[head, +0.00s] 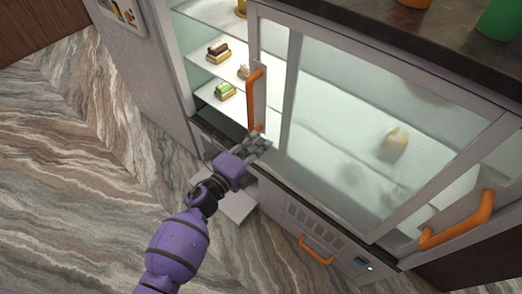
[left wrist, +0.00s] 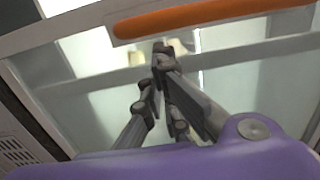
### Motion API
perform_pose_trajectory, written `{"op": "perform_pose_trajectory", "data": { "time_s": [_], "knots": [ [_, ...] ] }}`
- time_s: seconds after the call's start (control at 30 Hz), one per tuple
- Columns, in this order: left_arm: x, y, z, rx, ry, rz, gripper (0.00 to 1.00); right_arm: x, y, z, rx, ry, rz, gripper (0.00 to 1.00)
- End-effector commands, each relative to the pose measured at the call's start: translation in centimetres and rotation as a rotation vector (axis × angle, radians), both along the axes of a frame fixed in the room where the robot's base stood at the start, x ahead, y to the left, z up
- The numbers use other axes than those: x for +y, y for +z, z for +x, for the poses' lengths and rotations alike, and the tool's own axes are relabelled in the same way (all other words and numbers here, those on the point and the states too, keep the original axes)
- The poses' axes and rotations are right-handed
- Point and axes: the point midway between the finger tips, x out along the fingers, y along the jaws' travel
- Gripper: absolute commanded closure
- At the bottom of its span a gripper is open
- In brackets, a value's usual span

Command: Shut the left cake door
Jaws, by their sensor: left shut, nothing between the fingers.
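The left cake door (head: 271,45) is a framed glass panel on the display case, with an upright orange handle (head: 254,97) near its left edge. It stands partly open, with a gap to its left showing the shelves. My left gripper (head: 262,143) is shut and empty, just by the handle's lower end. In the left wrist view the orange handle (left wrist: 210,19) runs across the top, and the shut fingertips of my left gripper (left wrist: 162,55) are just below it. I cannot tell whether they touch the door. My right gripper is not in view.
Small cakes (head: 218,50) sit on the shelves inside the gap. The right door has its own orange handle (head: 458,222). A lower orange handle (head: 316,250) is on the case base. Orange and green containers (head: 500,18) stand on top. The marbled floor (head: 70,180) at left is clear.

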Motion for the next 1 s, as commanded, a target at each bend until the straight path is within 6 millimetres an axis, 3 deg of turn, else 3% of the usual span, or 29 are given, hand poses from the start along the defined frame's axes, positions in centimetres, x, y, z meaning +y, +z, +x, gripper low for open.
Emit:
{"op": "perform_pose_trajectory", "data": {
  "time_s": [0.47,0.63,0.77,1.0],
  "knots": [
    [0.4,-0.1,0.3,0.001,0.000,0.000,1.00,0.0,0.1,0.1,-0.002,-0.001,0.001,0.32],
    [1.4,-0.1,1.1,0.001,0.000,0.003,1.00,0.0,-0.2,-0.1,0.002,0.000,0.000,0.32],
    [3.6,-0.3,2.6,0.001,0.004,0.006,1.00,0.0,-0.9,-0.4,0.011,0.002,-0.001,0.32],
    [9.5,-0.4,6.7,0.001,0.007,0.008,1.00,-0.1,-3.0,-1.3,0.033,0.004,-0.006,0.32]
  ]
}}
